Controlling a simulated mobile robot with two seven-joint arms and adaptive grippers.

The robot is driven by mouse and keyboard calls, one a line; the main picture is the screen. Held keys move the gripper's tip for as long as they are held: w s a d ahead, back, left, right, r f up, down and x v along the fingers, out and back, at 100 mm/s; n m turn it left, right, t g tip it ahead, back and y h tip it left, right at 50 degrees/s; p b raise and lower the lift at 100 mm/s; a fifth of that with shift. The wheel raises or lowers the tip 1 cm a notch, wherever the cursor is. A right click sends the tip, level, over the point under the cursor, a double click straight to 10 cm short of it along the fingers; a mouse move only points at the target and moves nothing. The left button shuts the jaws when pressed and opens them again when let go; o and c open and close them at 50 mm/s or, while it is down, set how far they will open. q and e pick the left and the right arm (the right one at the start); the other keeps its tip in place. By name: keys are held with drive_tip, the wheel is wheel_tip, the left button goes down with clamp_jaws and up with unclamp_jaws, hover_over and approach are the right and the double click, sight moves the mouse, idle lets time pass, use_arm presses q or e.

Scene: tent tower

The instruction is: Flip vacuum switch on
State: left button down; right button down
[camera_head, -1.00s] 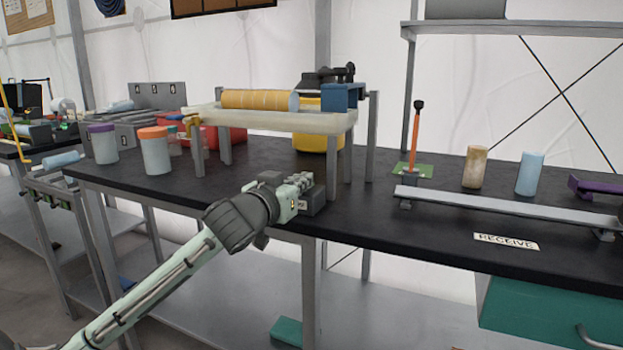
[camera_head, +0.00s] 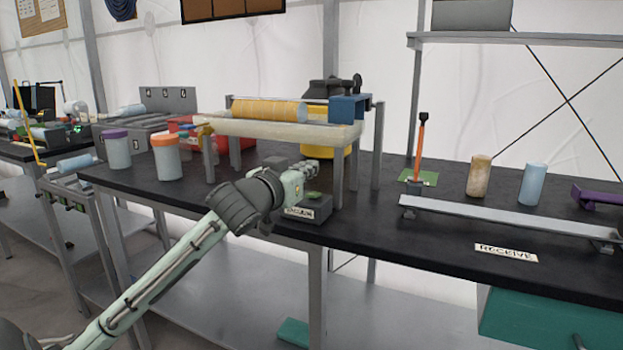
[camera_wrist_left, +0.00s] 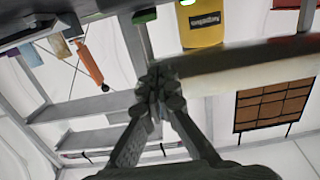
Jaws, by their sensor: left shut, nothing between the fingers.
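The vacuum switch box (camera_head: 322,209) is a small grey box with a "VACUUM" label on its front, at the front edge of the black table. A green piece (camera_head: 314,194) shows on its top. A green piece also shows at the top edge of the left wrist view (camera_wrist_left: 145,16). My left gripper (camera_head: 311,167) is shut and empty, above and behind the box, apart from the green piece in the head view. Its closed fingertips show in the left wrist view (camera_wrist_left: 160,88). The yellow vacuum body (camera_head: 340,165) stands behind, partly hidden by the rack. My right gripper is out of view.
A raised rack (camera_head: 270,128) with a yellow roll (camera_head: 268,110) stands close behind my gripper, its legs beside the switch box. Lidded jars (camera_head: 166,160) stand to the left. A low metal rail (camera_head: 500,219) lies to the right.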

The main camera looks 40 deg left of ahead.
use_arm(q)
drive_tip(key=s+d+r, duration=0.1)
drive_tip(key=s+r, duration=0.2)
drive_tip(key=s, duration=0.4)
drive_tip(key=shift+d, duration=0.2)
drive_tip(key=shift+s, duration=0.1)
